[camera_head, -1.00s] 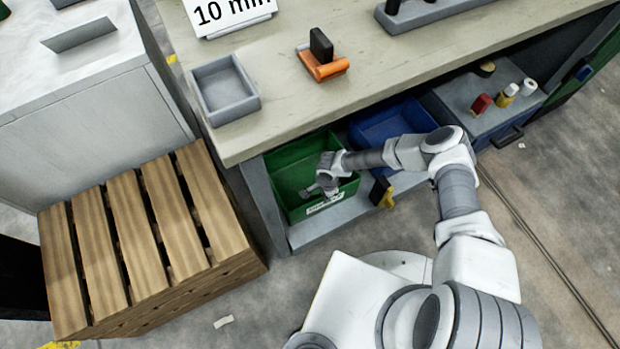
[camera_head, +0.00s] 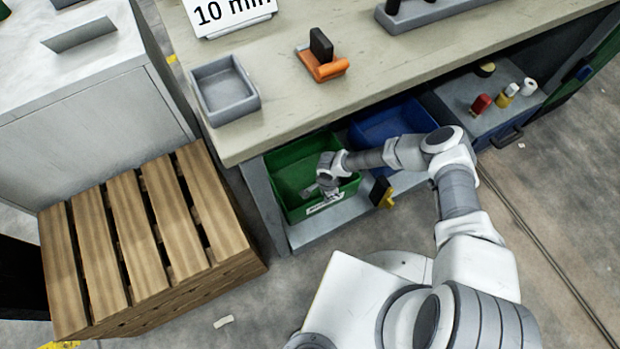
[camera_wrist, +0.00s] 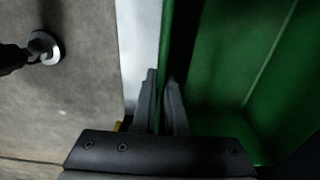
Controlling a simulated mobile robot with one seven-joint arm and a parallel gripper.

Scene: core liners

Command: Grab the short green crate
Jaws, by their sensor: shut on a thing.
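The short green crate (camera_head: 291,176) stands on the shelf under the workbench, at its left end, with a white label on its front wall. In the wrist view its green inside (camera_wrist: 245,60) fills the right side. My gripper (camera_wrist: 162,85) is shut on the crate's wall, one finger on each side of it. In the head view my gripper (camera_head: 326,190) is at the crate's front rim, partly hidden by my wrist.
A blue crate (camera_head: 372,130) stands right of the green one. The bench top (camera_head: 280,110) overhangs both. A wooden pallet stack (camera_head: 140,235) stands close on the left. A yellow and black thing (camera_head: 382,192) is at the shelf's front. The floor in front is mostly clear.

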